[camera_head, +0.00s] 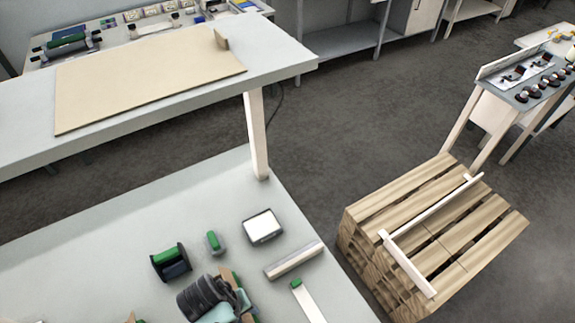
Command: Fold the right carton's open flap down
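No carton with an open flap can be made out in the head view. A flat tan kraft-coloured sheet (150,85) lies on the raised grey shelf at the upper left. A small brown upright piece (222,40) stands at its far right corner; I cannot tell what it is. My gripper is not in view.
The grey bench (100,225) below the shelf holds a green-and-black tool (171,262), a white-topped device (263,227), a pale bar (294,260) and a dark ribbed object (207,294). A wooden pallet stack (440,225) stands right. Dark floor (340,130) lies clear between bench and side table (535,85).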

